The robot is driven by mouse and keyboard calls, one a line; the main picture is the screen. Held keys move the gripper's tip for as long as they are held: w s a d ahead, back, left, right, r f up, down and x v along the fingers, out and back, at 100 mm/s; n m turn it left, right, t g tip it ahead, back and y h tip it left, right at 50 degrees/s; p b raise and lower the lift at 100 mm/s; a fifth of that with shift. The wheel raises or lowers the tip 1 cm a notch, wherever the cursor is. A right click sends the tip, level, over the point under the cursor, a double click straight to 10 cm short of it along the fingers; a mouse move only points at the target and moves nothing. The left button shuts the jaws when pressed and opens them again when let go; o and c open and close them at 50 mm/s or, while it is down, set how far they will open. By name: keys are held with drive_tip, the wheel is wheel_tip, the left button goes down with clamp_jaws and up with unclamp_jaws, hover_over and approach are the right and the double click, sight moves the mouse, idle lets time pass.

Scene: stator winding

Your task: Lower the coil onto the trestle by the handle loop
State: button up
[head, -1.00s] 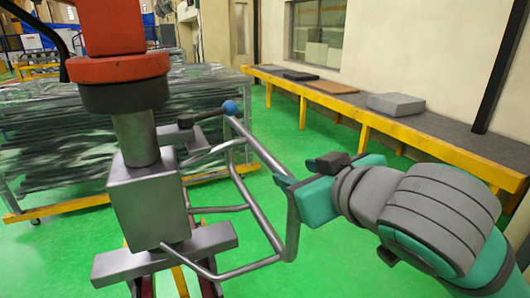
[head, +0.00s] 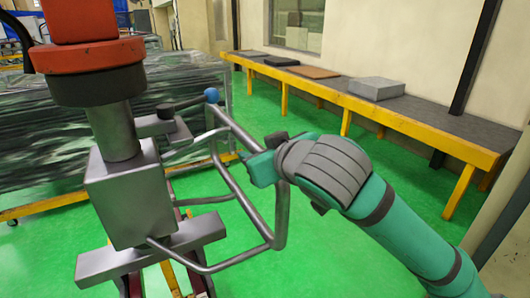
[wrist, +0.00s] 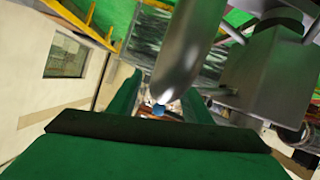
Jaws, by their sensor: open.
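A grey metal tube bent into a handle loop (head: 237,135) juts to the right from a hanging grey steel block (head: 130,197) with a crossbar below. My gripper (head: 262,163) is open at the loop's right-hand tube. In the wrist view, the tube (wrist: 190,45) runs close in front of my green open fingers (wrist: 163,108); I cannot tell whether they touch it. Dark red legs (head: 202,284), perhaps the trestle, show below the crossbar, mostly hidden. I cannot make out a separate coil.
An orange and black hoist head (head: 85,58) is above the block. A wrapped stack (head: 60,130) stands behind. A long yellow-framed bench (head: 430,118) lines the wall. The green floor between is clear.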

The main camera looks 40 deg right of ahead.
drive_tip(key=shift+w+d+f, duration=0.1)
drive_tip(key=shift+w, duration=0.15)
clamp_jaws()
idle(1.3)
idle(2.0)
